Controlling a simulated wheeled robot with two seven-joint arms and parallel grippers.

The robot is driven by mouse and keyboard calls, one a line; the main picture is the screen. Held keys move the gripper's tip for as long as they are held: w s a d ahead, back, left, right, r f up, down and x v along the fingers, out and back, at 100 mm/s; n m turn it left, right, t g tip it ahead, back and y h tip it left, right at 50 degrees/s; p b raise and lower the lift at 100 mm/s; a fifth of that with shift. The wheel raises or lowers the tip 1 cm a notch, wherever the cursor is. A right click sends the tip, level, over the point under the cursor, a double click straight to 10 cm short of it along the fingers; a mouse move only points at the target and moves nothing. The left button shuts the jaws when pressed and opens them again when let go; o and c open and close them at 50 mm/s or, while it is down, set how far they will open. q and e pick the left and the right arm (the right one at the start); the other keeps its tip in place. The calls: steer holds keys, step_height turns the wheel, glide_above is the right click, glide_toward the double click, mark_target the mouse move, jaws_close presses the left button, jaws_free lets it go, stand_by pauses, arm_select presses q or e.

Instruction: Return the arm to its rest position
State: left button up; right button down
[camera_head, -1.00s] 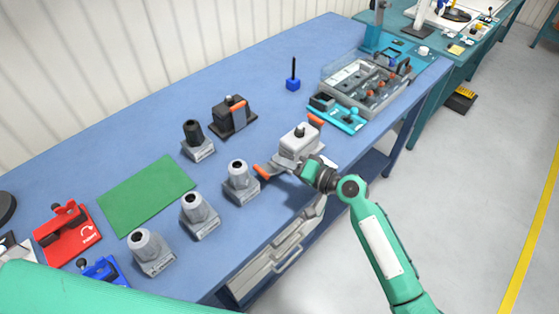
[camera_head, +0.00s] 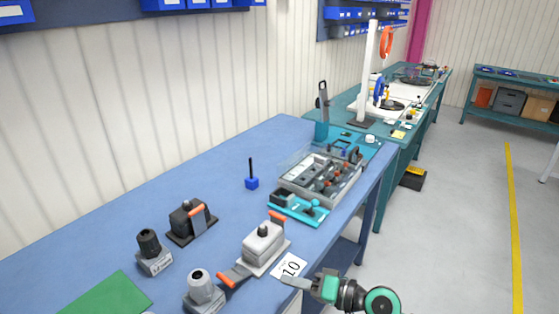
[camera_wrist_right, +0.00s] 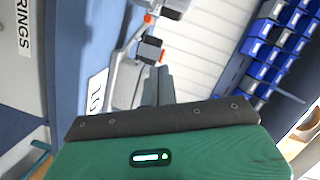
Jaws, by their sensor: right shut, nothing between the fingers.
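My right arm comes in at the bottom of the head view. Its gripper (camera_head: 296,283) is shut and empty at the front edge of the blue workbench (camera_head: 105,222), beside a white card marked 10 (camera_head: 289,268). A light grey box fixture with orange-tipped handles (camera_head: 263,246) stands just behind the card, apart from the fingers. In the right wrist view, the closed grey fingers (camera_wrist_right: 159,84) point toward the fixture, and the card (camera_wrist_right: 97,91) shows at their left. My left gripper is not in view.
Grey cylinder blocks (camera_head: 203,289), a black fixture (camera_head: 190,221) and a green mat (camera_head: 108,297) lie on the left of the bench. A blue block with a black pin (camera_head: 252,182) and a clear-walled tray (camera_head: 325,176) stand farther back. The floor (camera_head: 450,220) at right is clear.

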steer(key=s+d+f+n+g+h, duration=0.1)
steer(key=s+d+f+h, duration=0.25)
steer(key=s+f, duration=0.25)
steer(key=s+d+f+n+h, duration=0.1)
steer(key=s+d+f+h, duration=0.25)
steer(key=s+f, duration=0.2)
steer(key=s+d+f+g+h, duration=0.25)
steer(key=s+d+h, duration=0.55)
steer(key=s+d, duration=0.5)
step_height(320, 180, down, 31)
steer(key=g, duration=0.1)
steer(key=s+d+f+g, duration=0.1)
steer(key=s+d+f, duration=0.2)
steer(key=s+f, duration=1.6)
steer(key=shift+f, duration=0.65)
steer(key=shift+s+a, duration=0.1)
